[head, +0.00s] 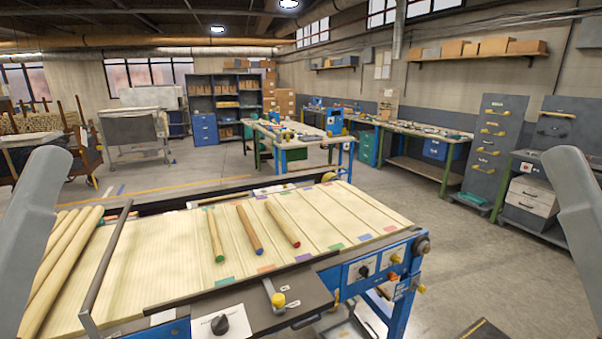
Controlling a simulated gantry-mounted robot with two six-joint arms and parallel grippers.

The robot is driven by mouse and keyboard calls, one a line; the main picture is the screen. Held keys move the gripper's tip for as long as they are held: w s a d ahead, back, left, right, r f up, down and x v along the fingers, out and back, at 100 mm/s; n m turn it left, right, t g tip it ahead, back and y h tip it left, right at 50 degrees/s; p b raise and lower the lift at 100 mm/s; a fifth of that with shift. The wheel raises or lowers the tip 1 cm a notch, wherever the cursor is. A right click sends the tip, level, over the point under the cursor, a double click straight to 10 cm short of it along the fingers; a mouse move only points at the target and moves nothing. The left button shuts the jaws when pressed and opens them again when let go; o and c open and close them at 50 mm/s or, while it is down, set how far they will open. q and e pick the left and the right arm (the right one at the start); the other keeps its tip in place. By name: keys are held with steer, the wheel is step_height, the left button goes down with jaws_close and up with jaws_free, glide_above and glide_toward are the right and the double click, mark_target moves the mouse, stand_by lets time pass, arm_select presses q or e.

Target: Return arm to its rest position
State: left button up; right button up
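My two grey arms show at the left and right edges of the head view, raised on either side of the bench. Their grippers are out of the picture, so I cannot see their fingers or whether they hold anything. Three wooden rods lie apart from each other on the pale slatted bed (330,215): a green-ended rod (215,235), a blue-ended rod (249,229) and a red-ended rod (282,224). No gripper is seen touching them.
Several plain rods (62,262) lie at the bed's left, beside a dark bar (108,255). Coloured tags line the bed's near edge. A control panel (375,268) with knobs is at the front right. The bed's right part is clear of rods.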

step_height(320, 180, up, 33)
steer(key=p, duration=3)
